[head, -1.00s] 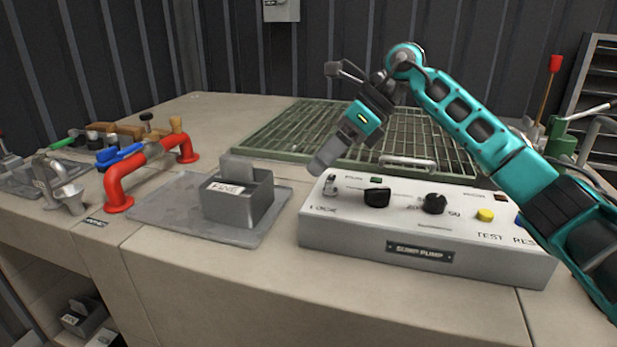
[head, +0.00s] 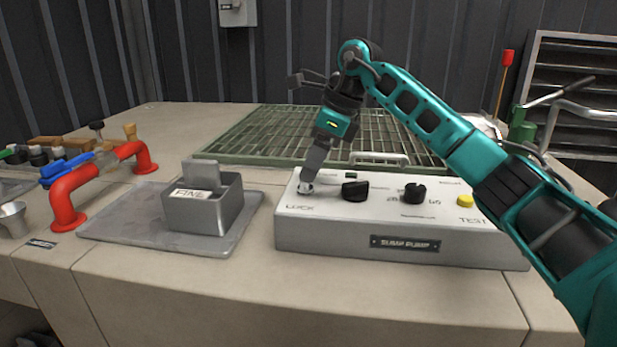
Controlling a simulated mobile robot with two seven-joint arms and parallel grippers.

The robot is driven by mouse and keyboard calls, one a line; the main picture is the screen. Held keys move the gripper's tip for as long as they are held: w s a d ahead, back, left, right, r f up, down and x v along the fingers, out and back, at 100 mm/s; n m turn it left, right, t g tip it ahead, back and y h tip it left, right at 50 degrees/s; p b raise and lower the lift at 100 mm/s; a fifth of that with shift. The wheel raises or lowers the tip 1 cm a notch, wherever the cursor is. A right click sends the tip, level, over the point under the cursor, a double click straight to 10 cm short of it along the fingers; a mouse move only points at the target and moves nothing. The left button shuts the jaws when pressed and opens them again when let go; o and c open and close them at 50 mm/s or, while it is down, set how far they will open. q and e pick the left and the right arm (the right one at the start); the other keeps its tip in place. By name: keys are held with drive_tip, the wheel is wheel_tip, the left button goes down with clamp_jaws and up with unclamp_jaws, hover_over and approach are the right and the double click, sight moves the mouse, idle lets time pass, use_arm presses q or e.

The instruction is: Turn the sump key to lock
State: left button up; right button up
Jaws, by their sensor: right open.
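The white sump pump panel (head: 340,237) stands on the bench, with a "SUMP PUMP" plate on its front. The small metallic sump key (head: 305,188) is at the panel's upper left, above the printed word "LOCK", and is partly hidden by my gripper. My right gripper (head: 308,178) points down with its fingertips at the key. Its jaws are open, but the gap between them is hard to see, and I cannot tell whether they touch the key. My left gripper is not in view.
Black knobs (head: 355,190) and a yellow button (head: 465,201) sit to the right on the panel. A grey "FINE" box (head: 222,207) on a tray stands left. A red pipe rail (head: 67,203) is farther left. A green grating (head: 250,135) lies behind.

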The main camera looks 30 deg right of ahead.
drive_tip(key=shift+x, duration=1.05)
drive_tip(key=shift+a+f, duration=0.15)
drive_tip(key=shift+f, duration=0.05)
drive_tip(key=shift+c, duration=0.4)
drive_tip(key=c, duration=1)
drive_tip(key=shift+o, duration=0.2)
